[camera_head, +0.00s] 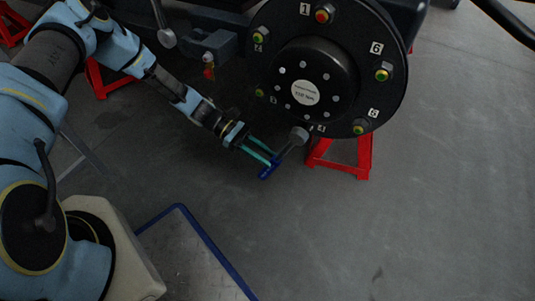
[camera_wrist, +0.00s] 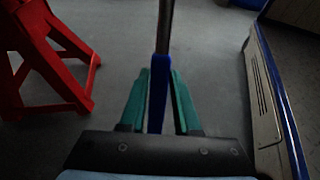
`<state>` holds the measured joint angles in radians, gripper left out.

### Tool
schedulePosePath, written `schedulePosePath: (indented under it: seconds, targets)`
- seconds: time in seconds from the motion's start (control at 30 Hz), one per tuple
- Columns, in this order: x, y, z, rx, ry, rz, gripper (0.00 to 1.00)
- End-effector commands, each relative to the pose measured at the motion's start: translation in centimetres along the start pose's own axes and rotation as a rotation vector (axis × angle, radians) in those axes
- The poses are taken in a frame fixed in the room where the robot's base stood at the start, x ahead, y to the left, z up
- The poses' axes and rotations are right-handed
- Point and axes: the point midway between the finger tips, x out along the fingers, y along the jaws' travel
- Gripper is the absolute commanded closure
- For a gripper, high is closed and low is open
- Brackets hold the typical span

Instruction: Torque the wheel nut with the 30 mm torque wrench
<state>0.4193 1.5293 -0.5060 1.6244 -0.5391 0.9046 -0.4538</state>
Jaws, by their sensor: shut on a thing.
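The torque wrench has a blue handle (camera_head: 268,170) and a grey shaft leading up to a round grey head (camera_head: 298,136). My gripper (camera_head: 273,160) has teal fingers and is shut on the blue handle. In the wrist view, the handle (camera_wrist: 158,100) stands between the fingertips (camera_wrist: 160,76). The black wheel hub (camera_head: 345,40) carries nuts with numbered labels, including a red-centred nut (camera_head: 321,15) by label 1 and a yellow-green nut (camera_head: 381,75). The wrench head overlaps the hub's lower edge near a label. It hides what is behind it, so I cannot tell whether it sits on a nut.
A red stand (camera_head: 345,160) is under the hub, close to the wrench; a red stand also shows in the wrist view (camera_wrist: 45,60). A blue-edged table (camera_head: 190,250) is at the bottom. The grey floor at right is clear.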

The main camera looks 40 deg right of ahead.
Motion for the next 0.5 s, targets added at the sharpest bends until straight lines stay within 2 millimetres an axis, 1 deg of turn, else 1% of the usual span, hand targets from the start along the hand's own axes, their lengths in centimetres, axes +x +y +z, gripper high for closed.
schedulePosePath:
  seconds: [0.27,0.5]
  targets:
    - [-0.2,0.1,0.1,0.002,0.001,0.003,1.00]
    - [-1.3,0.2,0.9,0.002,0.061,0.003,1.00]
